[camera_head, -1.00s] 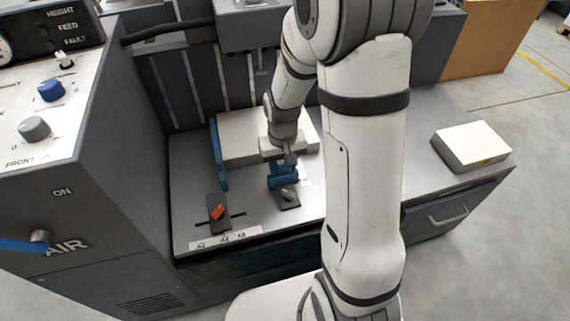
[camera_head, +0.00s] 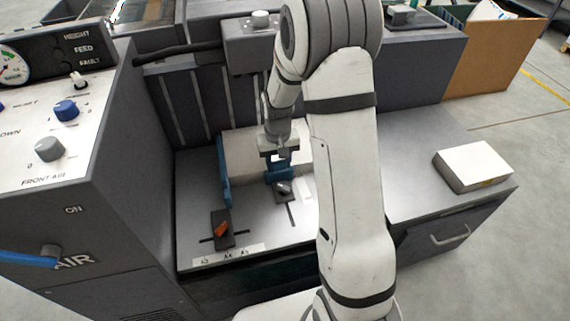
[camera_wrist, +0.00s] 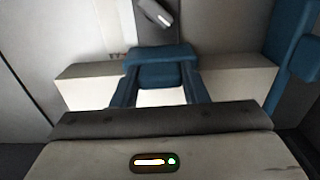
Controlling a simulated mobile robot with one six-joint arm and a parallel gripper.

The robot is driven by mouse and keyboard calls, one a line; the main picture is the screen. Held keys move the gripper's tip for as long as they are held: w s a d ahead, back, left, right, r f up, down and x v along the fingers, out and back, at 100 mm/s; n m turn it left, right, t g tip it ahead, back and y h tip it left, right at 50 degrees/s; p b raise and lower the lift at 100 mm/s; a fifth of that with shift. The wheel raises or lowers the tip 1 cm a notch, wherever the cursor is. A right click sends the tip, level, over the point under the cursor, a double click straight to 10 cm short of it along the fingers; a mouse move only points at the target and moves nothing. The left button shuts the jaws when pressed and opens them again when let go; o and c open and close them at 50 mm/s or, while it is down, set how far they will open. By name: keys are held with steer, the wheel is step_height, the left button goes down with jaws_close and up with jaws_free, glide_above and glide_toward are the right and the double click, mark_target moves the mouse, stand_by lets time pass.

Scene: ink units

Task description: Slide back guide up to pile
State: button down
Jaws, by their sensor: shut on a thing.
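The back guide (camera_head: 280,173) is a small blue block on a dark foot with a silver lever (camera_head: 284,187), on the grey feed table. The white paper pile (camera_head: 240,150) lies just behind it. My gripper (camera_head: 279,157) reaches down from above and is shut on the guide. In the wrist view the blue guide (camera_wrist: 160,66) sits between my fingers, and the pile (camera_wrist: 88,82) shows on both sides of it. The guide is at or very close to the pile's front face; I cannot tell if they touch.
A blue side guide (camera_head: 223,174) stands along the pile's left side. An orange lever (camera_head: 221,229) sits on a slotted foot in front. A white paper block (camera_head: 474,165) lies on the right counter. A control cabinet (camera_head: 55,150) rises at the left.

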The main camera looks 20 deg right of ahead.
steer(key=shift+w, duration=0.2)
steer(key=c, duration=0.8)
jaws_free()
steer(key=shift+s, duration=0.1)
steer(key=shift+c, duration=0.2)
steer(key=shift+r+p, duration=1.15)
steer(key=shift+r, duration=2.75)
steer(key=shift+r, duration=0.15)
steer(key=s+r+t+p, duration=0.1)
steer(key=s+r+p, duration=0.6)
steer(key=r, duration=0.4)
steer(key=s+r+p, duration=0.7)
steer(key=s+r, duration=0.1)
steer(key=r, duration=0.4)
steer(key=s+r+t+p, duration=0.1)
steer(key=s+r+p, duration=0.6)
steer(key=r, duration=0.5)
steer(key=shift+s+r+t+p, duration=0.2)
steer(key=shift+s+t+p, duration=0.15)
steer(key=shift+p, duration=0.1)
